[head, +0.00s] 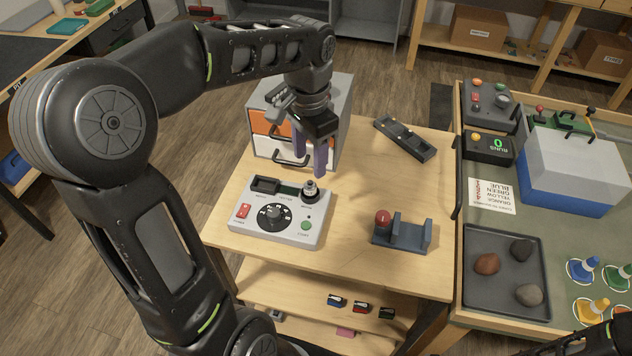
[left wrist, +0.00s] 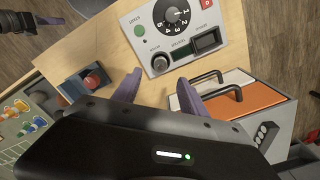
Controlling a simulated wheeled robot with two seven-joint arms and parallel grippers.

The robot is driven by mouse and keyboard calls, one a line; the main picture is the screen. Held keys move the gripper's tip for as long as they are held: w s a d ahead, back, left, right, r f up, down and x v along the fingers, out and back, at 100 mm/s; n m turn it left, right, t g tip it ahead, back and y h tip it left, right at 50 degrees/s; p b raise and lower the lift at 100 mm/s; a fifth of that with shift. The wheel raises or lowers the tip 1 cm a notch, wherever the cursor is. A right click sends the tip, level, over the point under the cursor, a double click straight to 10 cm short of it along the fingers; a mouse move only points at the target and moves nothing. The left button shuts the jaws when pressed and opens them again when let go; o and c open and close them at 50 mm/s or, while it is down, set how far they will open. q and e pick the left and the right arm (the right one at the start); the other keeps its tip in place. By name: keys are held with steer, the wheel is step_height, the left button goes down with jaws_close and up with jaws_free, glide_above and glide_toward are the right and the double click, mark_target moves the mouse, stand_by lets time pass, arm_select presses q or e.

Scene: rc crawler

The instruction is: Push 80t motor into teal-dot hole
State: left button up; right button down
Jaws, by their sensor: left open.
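My left gripper (head: 309,165) points down with its purple fingers apart and empty, above the far edge of the white tester box (head: 255,222). A small silver and black cylinder (head: 310,190), possibly a motor, stands upright at the box's far right corner, just below the fingertips. In the left wrist view, the cylinder (left wrist: 160,64) lies close beyond the open fingers (left wrist: 159,80), apart from them. A dark tray (head: 405,138) with small light spots lies farther back. I cannot make out an 80t label or a teal dot. Part of my right arm shows at the lower right; its finger state is unclear.
A grey cabinet with orange and white drawers (head: 268,148) stands close behind the gripper. A blue-grey cradle with a red knob (head: 402,235) sits at right. The green-topped table with a stone tray (head: 507,312) adjoins. Bare wood lies between box and cradle.

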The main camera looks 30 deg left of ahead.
mark_target(310, 181)
arm_select(q)
steer(key=shift+f, duration=0.1)
steer(key=shift+f, duration=1.2)
step_height(310, 181, down, 5)
steer(key=shift+f+p, duration=0.15)
steer(key=shift+p, duration=0.55)
steer(key=shift+c, duration=0.3)
jaws_close()
